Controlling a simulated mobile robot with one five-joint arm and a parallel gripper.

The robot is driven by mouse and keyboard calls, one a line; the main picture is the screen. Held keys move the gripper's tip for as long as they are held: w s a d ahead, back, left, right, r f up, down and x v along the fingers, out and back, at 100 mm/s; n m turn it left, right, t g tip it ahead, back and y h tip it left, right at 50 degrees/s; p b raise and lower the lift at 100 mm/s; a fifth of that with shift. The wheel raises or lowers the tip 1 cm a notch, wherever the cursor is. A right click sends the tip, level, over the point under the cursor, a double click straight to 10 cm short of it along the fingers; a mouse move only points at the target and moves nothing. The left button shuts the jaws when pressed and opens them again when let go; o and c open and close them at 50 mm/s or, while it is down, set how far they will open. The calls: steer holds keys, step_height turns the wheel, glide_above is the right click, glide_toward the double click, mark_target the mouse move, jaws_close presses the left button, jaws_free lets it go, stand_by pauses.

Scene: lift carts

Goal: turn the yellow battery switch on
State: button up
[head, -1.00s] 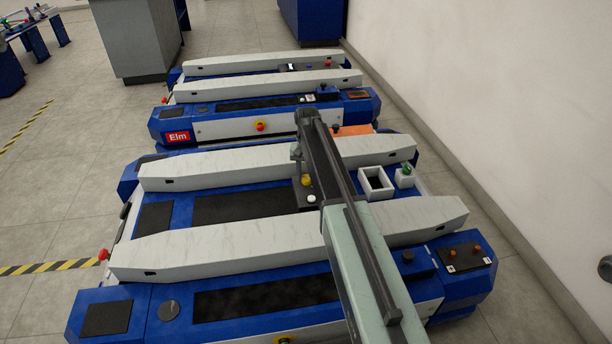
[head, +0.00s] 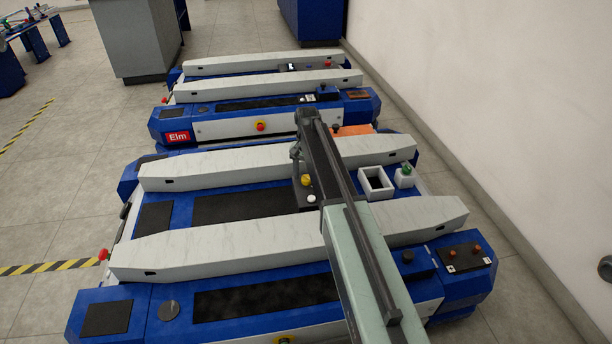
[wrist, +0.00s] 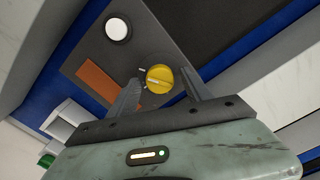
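The yellow battery switch (wrist: 159,79) is a round knob with a pale line across it, on a dark panel (wrist: 95,62) in the wrist view. In the head view the yellow knob (head: 307,180) shows on the nearer cart between its two pale beams. My gripper (wrist: 166,88) is open. Its two fingers stand on either side of the knob, with a visible gap on the right; I cannot tell whether the left finger touches it. In the head view my arm reaches over the cart, and the fingertips (head: 297,154) are small and partly hidden there.
A white round button (wrist: 118,28) and an orange-brown strip (wrist: 103,84) are on the same panel. A white open box (head: 376,183) and a green knob on a white block (head: 406,175) stand to the right. Pale beams (head: 270,165) flank the panel. A second cart (head: 265,105) stands behind.

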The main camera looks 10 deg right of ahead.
mark_target(307, 177)
steer(key=shift+r, duration=0.1)
step_height(307, 177, up, 8)
steer(key=p, duration=0.8)
steer(key=shift+f, duration=0.2)
steer(key=shift+s+r, duration=0.2)
steer(key=s+r+n+p, duration=0.1)
steer(key=s+n, duration=0.4)
steer(key=s, duration=2.3)
step_height(307, 177, up, 38)
steer(key=p, duration=3.8)
steer(key=shift+w+a, duration=0.15)
steer(key=shift+w, duration=0.1)
